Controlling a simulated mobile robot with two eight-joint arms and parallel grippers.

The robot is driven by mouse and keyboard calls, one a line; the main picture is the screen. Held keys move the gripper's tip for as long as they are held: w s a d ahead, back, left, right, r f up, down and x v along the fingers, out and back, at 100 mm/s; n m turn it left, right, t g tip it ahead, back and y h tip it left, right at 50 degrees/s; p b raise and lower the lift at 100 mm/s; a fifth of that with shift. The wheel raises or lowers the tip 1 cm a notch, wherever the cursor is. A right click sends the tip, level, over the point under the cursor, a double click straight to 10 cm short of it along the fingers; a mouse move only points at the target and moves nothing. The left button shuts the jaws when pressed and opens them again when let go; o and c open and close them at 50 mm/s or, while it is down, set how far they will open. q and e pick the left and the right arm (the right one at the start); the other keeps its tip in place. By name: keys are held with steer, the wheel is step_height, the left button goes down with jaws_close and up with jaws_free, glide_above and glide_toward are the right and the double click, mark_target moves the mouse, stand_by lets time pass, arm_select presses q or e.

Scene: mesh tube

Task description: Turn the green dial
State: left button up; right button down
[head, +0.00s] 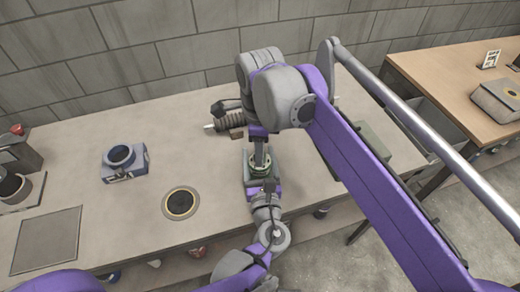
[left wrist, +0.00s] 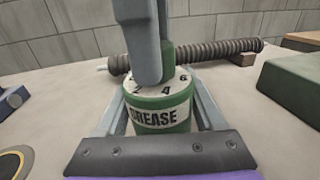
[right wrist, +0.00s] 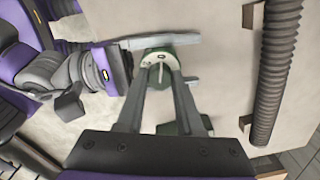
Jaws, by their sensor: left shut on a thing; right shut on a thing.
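The green dial unit (left wrist: 160,118) is a squat cylinder marked GREASE, with a pale numbered ring (left wrist: 178,85) on top. It stands on the bench, and in the head view it shows small (head: 262,166) between my grippers. My left gripper (left wrist: 160,112) is shut on the cylinder, one finger on each side, low down. My right gripper (right wrist: 160,62) comes down from above and is shut on the green knob (left wrist: 168,60) above the ring. One right finger hides much of the knob in the left wrist view. The dial's pointer cannot be made out.
A ribbed hose (left wrist: 195,54) lies behind the dial, and a green box (left wrist: 300,88) stands to its right. On the bench (head: 90,125) to the left are a blue-grey block (head: 113,174) and a black disc with a gold ring (head: 181,203). A wooden table (head: 430,70) stands at right.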

steer(key=shift+n, duration=0.3)
steer(key=n, duration=0.4)
steer(key=shift+n, duration=0.4)
steer(key=n, duration=1.2)
steer(key=shift+n, duration=0.3)
steer(key=n, duration=0.5)
steer(key=shift+n, duration=0.3)
steer(key=c, duration=0.5)
jaws_free()
steer(key=shift+c, duration=0.2)
